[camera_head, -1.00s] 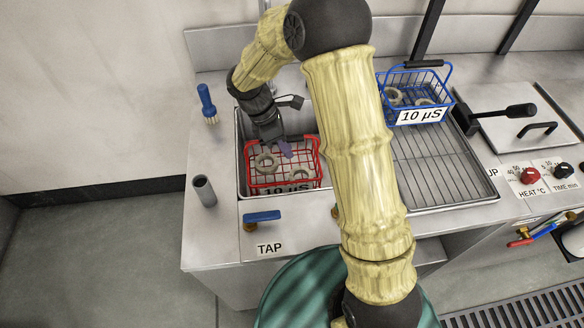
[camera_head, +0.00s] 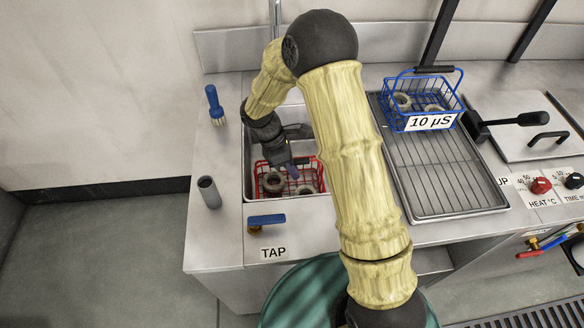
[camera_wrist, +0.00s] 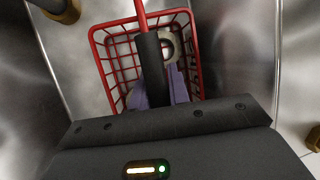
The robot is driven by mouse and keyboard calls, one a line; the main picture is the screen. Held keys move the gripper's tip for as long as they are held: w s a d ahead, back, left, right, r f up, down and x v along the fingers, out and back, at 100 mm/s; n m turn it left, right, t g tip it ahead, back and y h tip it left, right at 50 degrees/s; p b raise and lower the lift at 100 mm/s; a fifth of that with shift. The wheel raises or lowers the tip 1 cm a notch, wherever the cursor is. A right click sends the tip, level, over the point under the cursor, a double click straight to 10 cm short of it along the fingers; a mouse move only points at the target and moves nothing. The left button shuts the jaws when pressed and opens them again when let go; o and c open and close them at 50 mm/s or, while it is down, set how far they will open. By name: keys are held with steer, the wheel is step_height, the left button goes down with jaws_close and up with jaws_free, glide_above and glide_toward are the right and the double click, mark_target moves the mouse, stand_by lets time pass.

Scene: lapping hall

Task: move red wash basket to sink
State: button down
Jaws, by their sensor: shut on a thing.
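The red wash basket (camera_head: 266,186) is down inside the sink (camera_head: 248,170), within its walls, with round ring-shaped parts in it. My gripper (camera_head: 291,168) is above the basket, partly hidden by my arm. In the wrist view my gripper (camera_wrist: 155,92) is shut on the dark grip of the basket's red handle, and the red basket (camera_wrist: 108,72) hangs below between metal sink walls. One ring part (camera_wrist: 172,48) shows inside it. I cannot tell whether the basket touches the sink floor.
A blue basket (camera_head: 399,118) labelled 10 µS stands at the back of the wire drain rack (camera_head: 448,190); the rack's front is clear. A blue-handled brush (camera_head: 214,102), a grey cylinder (camera_head: 209,192) and the blue tap lever (camera_head: 266,219) stand around the sink. A lidded unit (camera_head: 510,145) is at right.

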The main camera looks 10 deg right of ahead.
steer(key=shift+f, duration=0.1)
steer(key=c, duration=1.3)
jaws_free()
steer(key=shift+f, duration=0.1)
steer(key=shift+c, duration=0.2)
steer(key=p+v, duration=0.1)
steer(key=v, duration=1.1)
steer(key=shift+d, duration=0.15)
steer(key=s+d+r+m+t+y, duration=0.2)
steer(key=s+d+m, duration=0.5)
steer(key=m, duration=0.2)
steer(key=s+d+r+m+t+y, duration=0.2)
steer(key=s+d+m, duration=0.5)
steer(key=m, duration=0.2)
steer(key=shift+s+r+m+t+y, duration=0.25)
steer(key=shift+s+m+t+y, duration=0.05)
steer(key=shift+s+t, duration=0.1)
